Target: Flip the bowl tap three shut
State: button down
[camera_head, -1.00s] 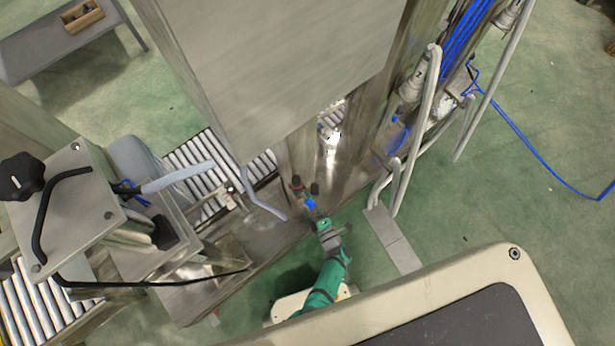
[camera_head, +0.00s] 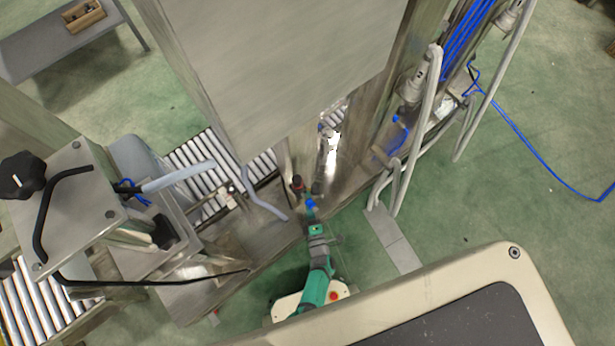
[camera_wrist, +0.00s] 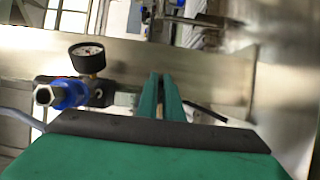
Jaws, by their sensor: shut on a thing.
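My gripper (camera_wrist: 166,88) shows in the wrist view as two green fingers close together, just right of a black fitting (camera_wrist: 98,97) with a pale mark. The fingers are shut on a thin thing, which I take to be bowl tap three; it is mostly hidden between them. Left of them are a round pressure gauge (camera_wrist: 88,57) and a blue regulator (camera_wrist: 67,95) with a metal end. In the head view my gripper (camera_head: 315,226) is at the foot of the machine column, just below a blue part (camera_head: 311,205). The tap's lever position cannot be made out.
A metal plate (camera_wrist: 200,68) lies behind the fingers. A black hose or rod (camera_wrist: 205,112) is at their right. In the head view a large metal cabinet (camera_head: 285,70) stands above, with a roller conveyor (camera_head: 195,155) at left and grey hoses (camera_head: 395,185) at right.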

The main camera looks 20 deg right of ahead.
jog(key=shift+s+a+m+g+h, duration=0.3)
jog(key=shift+m+g+h, duration=0.65)
jog(key=shift+m+h, duration=0.7)
jog(key=shift+s+a+m+g+h, duration=0.25)
jog(key=shift+m+g+h, duration=0.8)
jog(key=shift+h, duration=1.1)
jog(key=shift+s+a+m+g+h, duration=0.25)
jog(key=shift+m+g+h, duration=0.65)
jog(key=shift+m+h, duration=0.75)
jog(key=shift+a+h, duration=0.1)
jog(key=shift+h, duration=0.35)
jog(key=c, duration=2.2)
grip_release()
jog(key=shift+a, duration=0.1)
jog(key=v, duration=1)
jog(key=shift+s+a, duration=0.25)
jog(key=shift+r, duration=0.1)
